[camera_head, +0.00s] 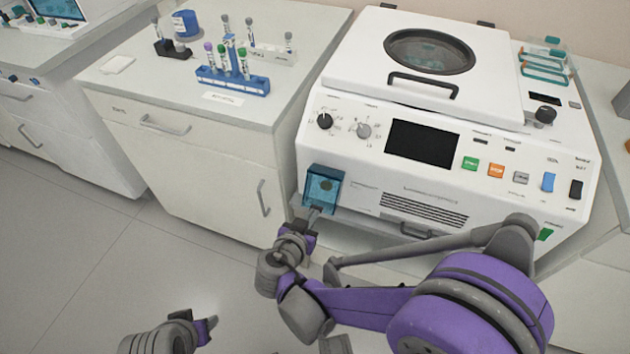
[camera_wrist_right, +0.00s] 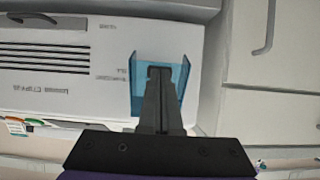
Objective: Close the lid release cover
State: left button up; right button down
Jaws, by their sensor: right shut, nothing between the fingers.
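The lid release cover (camera_head: 324,186) is a translucent blue piece at the lower left of the white machine's front, with a small round brownish spot showing on or behind it. My right gripper (camera_head: 314,214) is just below the cover in the head view. In the right wrist view, its shut, empty fingers (camera_wrist_right: 159,75) overlap the blue cover (camera_wrist_right: 183,76), whose sides show on both sides of them. I cannot tell whether the fingertips touch it, or how far the cover is swung. My left gripper (camera_head: 208,326) is low at the bottom left, far from the machine; its opening is unclear.
The white machine (camera_head: 340,115) has a round-windowed lid (camera_head: 430,52), a dark screen (camera_head: 421,143) and a vent grille (camera_head: 424,209). A cabinet (camera_head: 190,160) to its left carries a blue tube rack (camera_head: 232,82). The floor before the cabinet is clear.

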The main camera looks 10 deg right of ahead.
pick_arm(q)
notch_tip(320, 180, down, 8)
jog(key=b, duration=0.5)
jog(key=shift+w+r, duration=0.15)
jog(key=shift+w, duration=0.25)
pick_arm(e)
jog(key=w+d+f+t+h, duration=0.1)
jog(key=w+d+f+t, duration=0.1)
jog(key=f, duration=0.3)
jog(key=shift+w+f+t+h, duration=0.3)
jog(key=shift+w+f, duration=0.1)
jog(key=shift+w, duration=0.2)
jog(key=shift+d, duration=0.15)
pick_arm(q)
jog(key=shift+s+a, duration=0.1)
jog(key=shift+s, duration=0.05)
pick_arm(e)
jog(key=shift+s, duration=0.1)
